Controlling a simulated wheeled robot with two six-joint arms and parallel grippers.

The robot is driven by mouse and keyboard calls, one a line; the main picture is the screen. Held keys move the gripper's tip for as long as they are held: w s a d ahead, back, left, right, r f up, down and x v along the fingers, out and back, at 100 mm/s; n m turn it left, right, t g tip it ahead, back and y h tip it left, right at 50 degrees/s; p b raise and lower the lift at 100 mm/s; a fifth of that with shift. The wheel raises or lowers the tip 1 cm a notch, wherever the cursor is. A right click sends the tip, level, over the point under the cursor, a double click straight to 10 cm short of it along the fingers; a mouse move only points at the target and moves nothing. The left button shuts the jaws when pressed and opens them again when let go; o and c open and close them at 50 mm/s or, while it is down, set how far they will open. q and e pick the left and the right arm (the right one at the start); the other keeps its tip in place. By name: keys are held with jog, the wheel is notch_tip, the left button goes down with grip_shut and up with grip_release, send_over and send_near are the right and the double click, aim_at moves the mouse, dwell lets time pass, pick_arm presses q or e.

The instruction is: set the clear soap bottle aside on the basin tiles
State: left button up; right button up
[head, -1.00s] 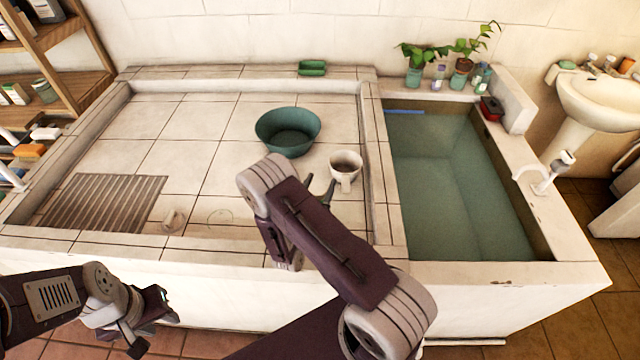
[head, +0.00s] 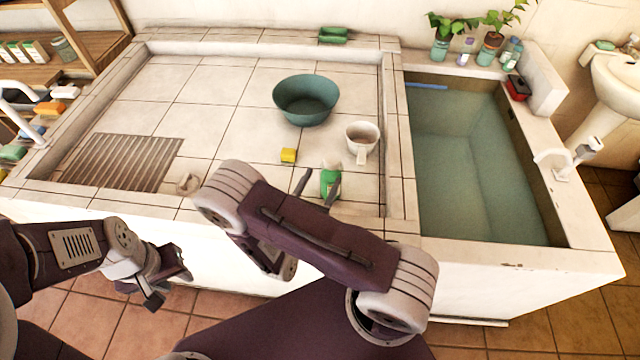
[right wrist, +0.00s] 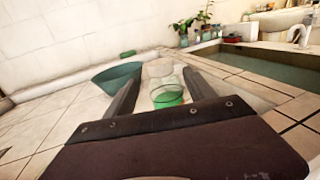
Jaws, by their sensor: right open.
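The clear soap bottle (head: 330,178), with green soap inside, stands on the basin tiles (head: 235,130), below the white cup in the head view. In the right wrist view the bottle (right wrist: 167,96) shows between the two fingers of my right gripper (right wrist: 160,92), its lower part hidden by the gripper body. My right gripper (head: 318,186) is open, with a finger partly in front of the bottle in the head view. I cannot tell whether either finger touches it. My left gripper (head: 172,284) is open and empty, in front of the basin wall.
A ribbed drain board (head: 120,162) lies at left. The water trough (head: 470,160) is at right beyond a raised rim. The left-middle tiles are clear.

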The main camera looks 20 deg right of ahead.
jog(key=s+d+r+m+g, duration=0.1)
jog(key=s+d+m+g, duration=0.3)
jog(key=s+m+g, duration=0.25)
jog(key=s+d+m+g, duration=0.4)
jog(key=s+m+g, duration=0.2)
jog(key=s+g, duration=0.1)
jog(key=s+a+f+m+g+y, duration=0.25)
jog(key=s+a+m+y, duration=0.25)
jog(key=a+m+y, duration=0.3)
jog(key=w+a+r+m+t+y, duration=0.3)
jog(key=w+m+t+y, duration=0.2)
jog(key=w+m, duration=0.1)
jog(key=shift+w+a+r, duration=0.4)
jog(key=shift+w, duration=0.2)
